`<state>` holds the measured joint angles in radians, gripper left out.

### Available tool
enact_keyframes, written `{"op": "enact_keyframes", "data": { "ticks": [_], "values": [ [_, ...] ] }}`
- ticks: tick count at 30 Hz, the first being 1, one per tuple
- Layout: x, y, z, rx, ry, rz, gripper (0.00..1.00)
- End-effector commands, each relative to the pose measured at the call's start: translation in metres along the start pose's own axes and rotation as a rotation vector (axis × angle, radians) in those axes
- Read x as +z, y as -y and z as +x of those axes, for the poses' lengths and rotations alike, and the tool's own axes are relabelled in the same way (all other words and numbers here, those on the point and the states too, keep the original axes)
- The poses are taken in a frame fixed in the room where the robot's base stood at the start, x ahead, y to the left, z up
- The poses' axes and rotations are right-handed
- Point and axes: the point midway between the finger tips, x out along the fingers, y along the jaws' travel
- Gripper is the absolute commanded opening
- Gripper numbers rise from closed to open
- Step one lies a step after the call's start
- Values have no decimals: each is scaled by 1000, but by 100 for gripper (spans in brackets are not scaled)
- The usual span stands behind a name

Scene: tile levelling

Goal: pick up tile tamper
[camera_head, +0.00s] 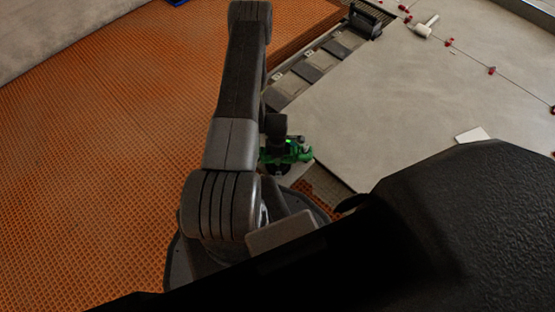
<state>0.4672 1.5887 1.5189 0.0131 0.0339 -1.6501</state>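My arm rises in front of me and folds back down, with my gripper (287,153) low behind it, near the corner of the grey tiled area. Green and black parts show there; the fingertips are too small and partly hidden to tell open from shut. A black object with a handle-like top (365,22) is at the far end of the strip of dark and light pieces; it may be the tile tamper, but I cannot be sure. My gripper is well apart from it. A white mallet-like tool (426,27) lies on the grey tiles to its right.
Large grey tiles (400,95) cover the right, with several small red pieces (491,70) along a joint. A white flat piece (471,135) lies on them. Orange gridded matting (110,150) fills the left and is clear. A strip of dark and light pieces (313,72) lies between.

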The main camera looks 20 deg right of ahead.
Motion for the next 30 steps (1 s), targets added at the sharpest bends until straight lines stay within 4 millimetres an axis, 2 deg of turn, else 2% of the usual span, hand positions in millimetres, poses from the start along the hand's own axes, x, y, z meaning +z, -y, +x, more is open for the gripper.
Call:
{"op": "enact_keyframes", "data": {
  "ticks": [8, 13, 15, 26, 30],
  "values": [
    [0, 0, 0, 0, 0, 0, 47],
    [0, 0, 0, 0, 0, 0, 16],
    [0, 0, 0, 1, 0, 0, 10],
    [0, 0, -7, 0, 0, 0, 10],
    [0, -1, -32, 2, 0, 0, 10]
  ]
}}
